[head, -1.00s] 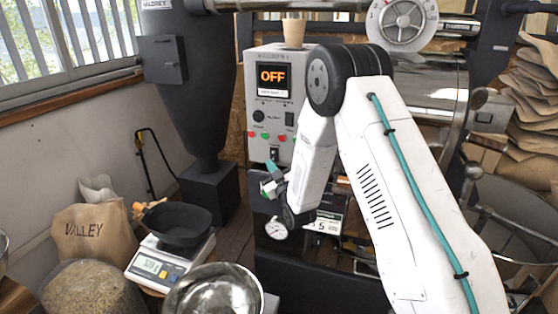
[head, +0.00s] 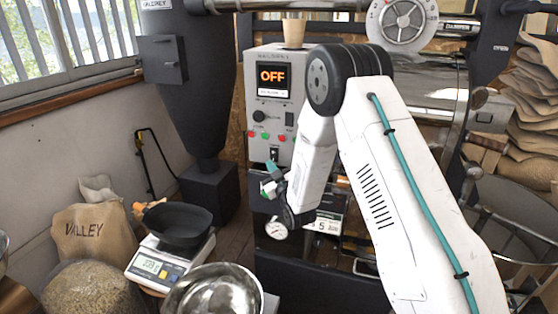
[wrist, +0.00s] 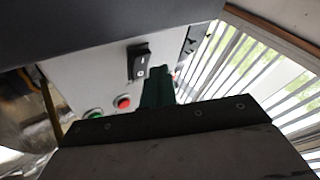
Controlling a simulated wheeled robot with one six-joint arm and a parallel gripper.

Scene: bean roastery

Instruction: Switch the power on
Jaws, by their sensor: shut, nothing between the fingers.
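The grey control panel (head: 270,105) has a screen (head: 272,77) that reads OFF in orange. Below a row of red and green buttons is a small black rocker switch (head: 274,154), also seen larger in the wrist view (wrist: 139,62) with a white mark on it. My gripper (head: 271,167) is just below the switch in the head view, its teal fingers together and empty. In the wrist view the teal fingers (wrist: 158,82) are close beside the switch, to its lower right. I cannot tell whether they touch the panel.
A red button (wrist: 123,102) and a green button (wrist: 93,113) are near the fingers. A dial gauge (head: 276,228) is below my gripper. A scale (head: 165,265) with a black pan and a metal bowl (head: 212,292) stand at lower left.

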